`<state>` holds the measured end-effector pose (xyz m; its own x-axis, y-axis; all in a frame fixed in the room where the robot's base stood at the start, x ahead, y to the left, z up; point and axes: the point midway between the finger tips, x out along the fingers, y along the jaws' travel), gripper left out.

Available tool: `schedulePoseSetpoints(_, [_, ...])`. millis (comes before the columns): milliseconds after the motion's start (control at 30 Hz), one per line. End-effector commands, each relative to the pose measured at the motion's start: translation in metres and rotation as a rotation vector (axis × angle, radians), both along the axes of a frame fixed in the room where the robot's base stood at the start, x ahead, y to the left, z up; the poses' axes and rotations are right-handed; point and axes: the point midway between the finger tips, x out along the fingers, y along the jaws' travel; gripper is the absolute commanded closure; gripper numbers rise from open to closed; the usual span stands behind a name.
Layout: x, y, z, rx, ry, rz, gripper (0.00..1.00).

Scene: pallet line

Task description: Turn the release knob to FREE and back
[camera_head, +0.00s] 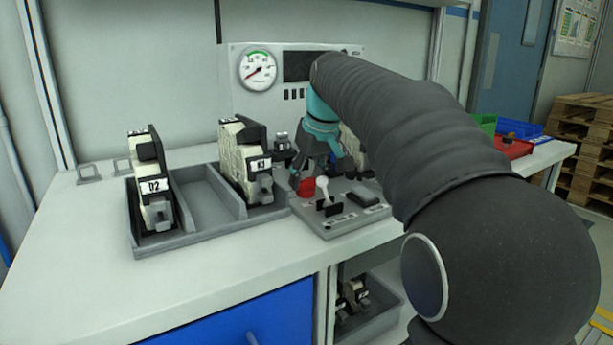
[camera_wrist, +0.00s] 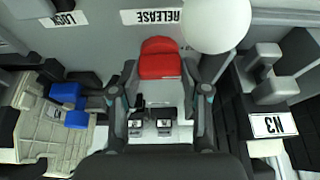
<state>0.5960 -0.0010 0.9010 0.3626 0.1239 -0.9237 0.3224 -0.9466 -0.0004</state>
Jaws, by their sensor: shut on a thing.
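The red release knob (camera_head: 306,187) stands on a small grey control panel (camera_head: 345,228), below my gripper (camera_head: 315,172) in the head view. In the wrist view the red knob (camera_wrist: 160,60) lies between the two fingertips of my gripper (camera_wrist: 160,78), which is shut on it. A RELEASE label (camera_wrist: 172,17) and a LOCK label (camera_wrist: 66,20) show upside down on the panel. A FREE mark is not readable, so the knob's angle against it cannot be told.
A white-handled lever (camera_head: 322,187) stands close beside the knob; its ball (camera_wrist: 215,22) fills the wrist view's top. A black rocker (camera_head: 363,197) is on the panel. A grey tray (camera_head: 192,240) with labelled modules stands left. A gauge (camera_head: 257,70) is behind.

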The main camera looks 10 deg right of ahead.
Motion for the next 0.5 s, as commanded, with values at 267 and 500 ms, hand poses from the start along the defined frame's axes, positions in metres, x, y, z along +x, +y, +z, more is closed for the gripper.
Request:
schedulePoseSetpoints(267, [0.0,0.0,-0.0005,-0.001,0.001,0.002,0.89])
schedulePoseSetpoints(500, [0.0,0.0,-0.0004,-0.001,0.001,0.002,0.29])
